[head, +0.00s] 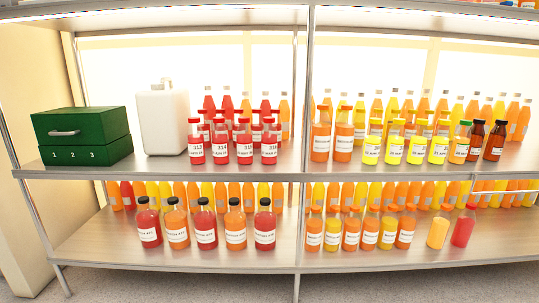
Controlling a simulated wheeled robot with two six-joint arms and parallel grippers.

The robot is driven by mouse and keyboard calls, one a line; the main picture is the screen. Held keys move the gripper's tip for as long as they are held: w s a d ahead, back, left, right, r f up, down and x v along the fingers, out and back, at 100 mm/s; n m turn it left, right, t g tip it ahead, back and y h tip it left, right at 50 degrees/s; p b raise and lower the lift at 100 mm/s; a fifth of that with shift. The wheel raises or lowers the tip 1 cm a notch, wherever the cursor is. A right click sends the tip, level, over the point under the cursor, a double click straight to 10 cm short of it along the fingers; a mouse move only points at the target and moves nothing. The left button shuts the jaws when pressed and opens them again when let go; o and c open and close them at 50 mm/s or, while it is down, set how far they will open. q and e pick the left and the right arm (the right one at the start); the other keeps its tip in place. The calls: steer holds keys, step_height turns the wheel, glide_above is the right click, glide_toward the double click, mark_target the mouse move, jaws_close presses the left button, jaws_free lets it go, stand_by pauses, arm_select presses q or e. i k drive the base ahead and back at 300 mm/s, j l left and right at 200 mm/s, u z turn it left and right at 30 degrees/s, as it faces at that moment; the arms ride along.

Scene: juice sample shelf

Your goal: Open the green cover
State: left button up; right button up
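A dark green box (95,154) stands at the left end of the upper shelf. Its front carries the numbers 1, 2 and 3. The green cover (80,125) sits flat on top of the box and looks closed. A light grey bar handle (64,133) is on the cover's front face. The inside of the box is hidden. Neither of my grippers shows in the head view.
A white canister (164,120) stands right of the green box, with a gap between. Several red bottles (219,150) stand farther right. Upper shelf (160,168) has a bare strip in front of the canister. A metal post (77,95) rises behind the box.

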mark_target(76, 126)
steer(key=u, duration=1.4)
